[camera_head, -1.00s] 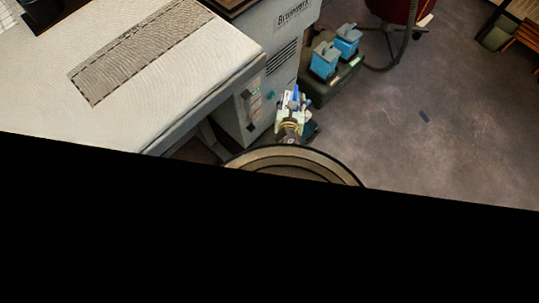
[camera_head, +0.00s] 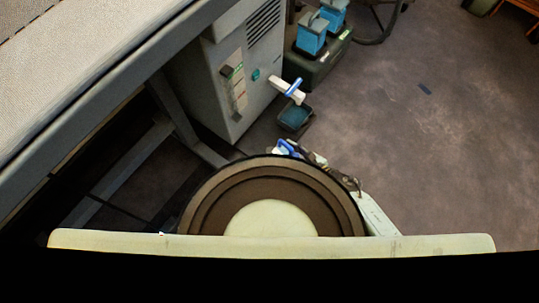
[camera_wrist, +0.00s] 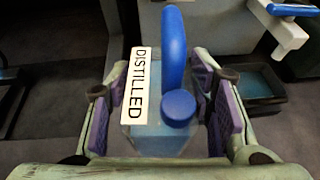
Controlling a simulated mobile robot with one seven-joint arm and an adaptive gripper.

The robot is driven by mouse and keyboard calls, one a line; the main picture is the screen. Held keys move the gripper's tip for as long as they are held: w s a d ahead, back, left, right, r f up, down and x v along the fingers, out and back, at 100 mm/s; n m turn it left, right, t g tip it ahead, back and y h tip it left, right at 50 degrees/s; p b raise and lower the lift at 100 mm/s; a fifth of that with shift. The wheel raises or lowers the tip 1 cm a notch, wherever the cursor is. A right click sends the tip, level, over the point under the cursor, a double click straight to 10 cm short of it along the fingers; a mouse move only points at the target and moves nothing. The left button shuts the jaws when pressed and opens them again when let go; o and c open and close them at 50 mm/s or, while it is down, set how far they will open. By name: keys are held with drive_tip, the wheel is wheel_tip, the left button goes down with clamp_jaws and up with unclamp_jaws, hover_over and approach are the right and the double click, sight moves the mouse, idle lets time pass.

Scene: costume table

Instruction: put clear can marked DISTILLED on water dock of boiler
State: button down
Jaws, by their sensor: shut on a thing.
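The clear can marked DISTILLED (camera_wrist: 160,135) has a blue handle and a blue round cap. My gripper (camera_wrist: 157,80) is shut on it, with purple pads at its left and right sides. In the head view only the can's blue handle (camera_head: 286,147) shows clearly past my arm. The boiler (camera_head: 228,85) is a pale grey cabinet with a gauge panel, left of my gripper. A white tap with a blue lever (camera_head: 288,89) sticks out from it above a small dark tray with a bluish inside (camera_head: 294,117). The tray also shows in the wrist view (camera_wrist: 256,86); I cannot tell if it is the water dock.
A dark green crate (camera_head: 325,68) beside the boiler carries blue cans (camera_head: 312,35). A pale-topped table (camera_head: 70,75) with grey edge and legs stands at left. Open floor (camera_head: 430,150) lies to the right.

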drive_tip(key=w+a+f+b, duration=0.1)
drive_tip(key=w+a+f, duration=0.1)
drive_tip(key=w, duration=0.3)
drive_tip(key=w+a+f+n+g+y+b, duration=0.1)
drive_tip(key=w+a+f, duration=0.2)
drive_tip(key=w+f, duration=0.2)
drive_tip(key=shift+w+a+f, duration=0.15)
drive_tip(key=shift+w+a, duration=0.1)
drive_tip(key=shift+w, duration=0.35)
drive_tip(key=shift+f+b, duration=0.15)
drive_tip(key=shift+b, duration=0.15)
drive_tip(key=c, duration=0.8)
unclamp_jaws()
drive_tip(key=shift+o, duration=0.2)
drive_tip(key=v, duration=1.2)
drive_tip(key=shift+p, duration=0.4)
